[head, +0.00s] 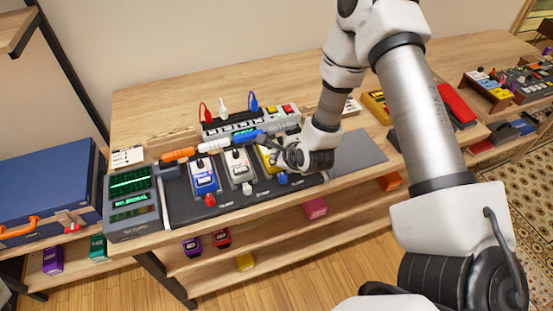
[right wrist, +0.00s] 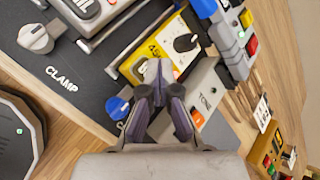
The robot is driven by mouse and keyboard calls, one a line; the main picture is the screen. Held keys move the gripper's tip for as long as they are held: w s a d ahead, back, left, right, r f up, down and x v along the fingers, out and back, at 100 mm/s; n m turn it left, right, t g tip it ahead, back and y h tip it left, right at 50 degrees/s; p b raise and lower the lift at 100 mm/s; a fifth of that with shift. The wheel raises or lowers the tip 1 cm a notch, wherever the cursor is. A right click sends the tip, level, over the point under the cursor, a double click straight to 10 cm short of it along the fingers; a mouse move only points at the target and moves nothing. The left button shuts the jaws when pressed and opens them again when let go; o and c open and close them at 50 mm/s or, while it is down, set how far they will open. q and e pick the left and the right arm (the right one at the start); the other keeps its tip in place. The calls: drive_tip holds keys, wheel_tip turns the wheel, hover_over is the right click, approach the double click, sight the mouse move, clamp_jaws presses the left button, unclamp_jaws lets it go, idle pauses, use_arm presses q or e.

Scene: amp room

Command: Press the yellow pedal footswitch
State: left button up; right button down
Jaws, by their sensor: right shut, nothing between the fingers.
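The yellow pedal (head: 265,158) stands on the dark board, partly hidden by my right gripper in the head view. In the right wrist view the yellow pedal (right wrist: 153,45) shows its dark knob and part of its yellow top. My right gripper (head: 286,157) is shut and empty. In the right wrist view its fingertips (right wrist: 158,70) are over the near end of the yellow pedal and hide the footswitch area. I cannot tell whether they touch the footswitch. My left gripper is not in view.
A white pedal (head: 238,168) and a blue pedal (head: 204,180) stand left of the yellow one. A grey box marked TONE (right wrist: 205,88) is close beside my fingers. A blue knob (right wrist: 118,108) sits in front. A power strip (head: 225,127) with cables lies behind.

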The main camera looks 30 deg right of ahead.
drive_tip(key=shift+r+p, duration=0.45)
drive_tip(key=shift+r, duration=0.4)
drive_tip(key=shift+w+r+p, duration=0.1)
drive_tip(key=shift+r+p, duration=0.35)
drive_tip(key=shift+r, duration=0.2)
drive_tip(key=shift+r+p, duration=1.2)
drive_tip(key=shift+r, duration=0.7)
drive_tip(key=shift+f, duration=0.15)
